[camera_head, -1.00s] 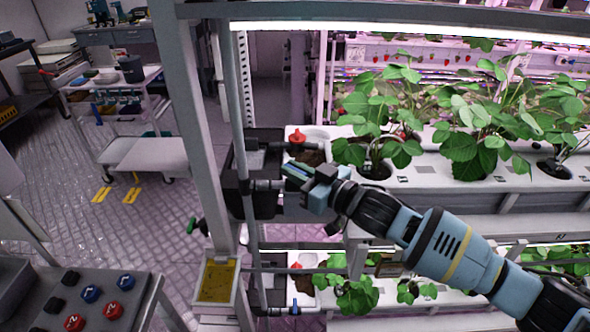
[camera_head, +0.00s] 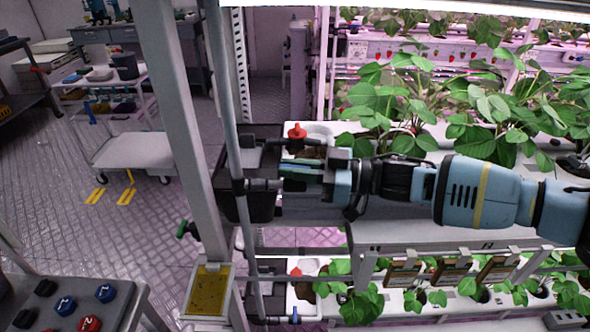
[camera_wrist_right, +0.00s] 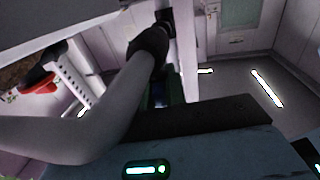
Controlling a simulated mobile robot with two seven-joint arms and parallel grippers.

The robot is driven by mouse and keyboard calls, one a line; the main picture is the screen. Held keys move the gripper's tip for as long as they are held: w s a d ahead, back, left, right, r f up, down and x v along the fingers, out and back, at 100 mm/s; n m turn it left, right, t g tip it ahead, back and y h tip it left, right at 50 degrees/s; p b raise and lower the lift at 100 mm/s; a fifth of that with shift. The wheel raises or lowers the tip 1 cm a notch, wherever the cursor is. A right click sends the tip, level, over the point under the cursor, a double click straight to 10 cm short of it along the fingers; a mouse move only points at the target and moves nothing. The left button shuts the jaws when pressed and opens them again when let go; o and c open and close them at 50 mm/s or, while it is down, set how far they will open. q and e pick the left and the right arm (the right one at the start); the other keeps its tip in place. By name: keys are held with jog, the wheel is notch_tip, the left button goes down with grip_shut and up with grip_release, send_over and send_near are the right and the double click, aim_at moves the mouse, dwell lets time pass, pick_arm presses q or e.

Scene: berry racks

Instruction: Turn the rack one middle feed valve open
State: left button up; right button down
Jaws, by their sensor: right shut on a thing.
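My right gripper (camera_head: 284,172) reaches in from the right at the middle level of the near rack, beside the black pipe fitting (camera_head: 256,185) on the grey upright pipe. It is shut on the middle feed valve's handle, which its fingers mostly hide in the head view. In the right wrist view a small blue part (camera_wrist_right: 157,95) shows at the dark fingers, beyond a pale pipe with a black fitting (camera_wrist_right: 150,45). The handle's exact angle cannot be told. A lower valve with a blue handle (camera_head: 294,314) shows below. My left gripper is not in view.
A red knob (camera_head: 297,130) stands just above my gripper, and strawberry plants (camera_head: 400,105) grow close over my forearm. The rack post (camera_head: 185,130) stands left of the pipe. A yellow sticky card (camera_head: 209,289) and a button panel (camera_head: 75,305) are lower left.

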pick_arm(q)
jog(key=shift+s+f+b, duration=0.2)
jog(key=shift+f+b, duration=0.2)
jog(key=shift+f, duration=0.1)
pick_arm(e)
jog(key=shift+n+g, duration=1)
jog(key=shift+g, duration=0.6)
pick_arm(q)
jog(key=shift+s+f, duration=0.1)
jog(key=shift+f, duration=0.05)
pick_arm(e)
jog(key=c, duration=1.4)
grip_release()
jog(key=shift+c, duration=0.2)
jog(key=d, duration=0.7)
jog(key=shift+d+b, duration=0.3)
jog(key=shift+d, duration=0.1)
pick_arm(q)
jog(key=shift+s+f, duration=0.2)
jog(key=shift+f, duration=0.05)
